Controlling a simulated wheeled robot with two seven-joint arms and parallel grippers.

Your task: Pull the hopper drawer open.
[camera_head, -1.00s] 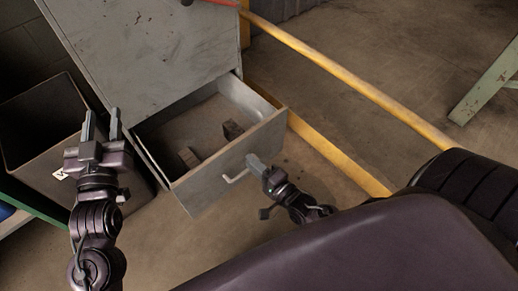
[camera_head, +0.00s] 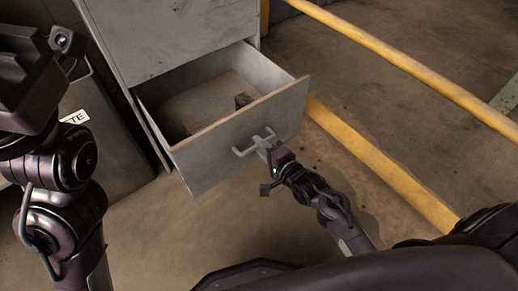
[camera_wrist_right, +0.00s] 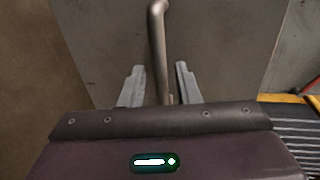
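The hopper drawer (camera_head: 225,153) is a grey metal drawer standing well out of the grey cabinet (camera_head: 165,35). Its front carries a pale bar handle (camera_head: 240,152). My right gripper (camera_head: 266,141) is at the handle in the head view. In the right wrist view, the handle bar (camera_wrist_right: 158,45) runs between the two separated fingertips of my right gripper (camera_wrist_right: 160,78), with a gap visible beside it. My left gripper (camera_head: 28,80) is large at the upper left, cut by the frame edge; its fingers do not show clearly.
A dark bin with a white label (camera_head: 75,117) stands left of the cabinet. A yellow rail (camera_head: 400,62) and a yellow floor strip (camera_head: 380,165) run along the right. Bare floor lies in front of the drawer.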

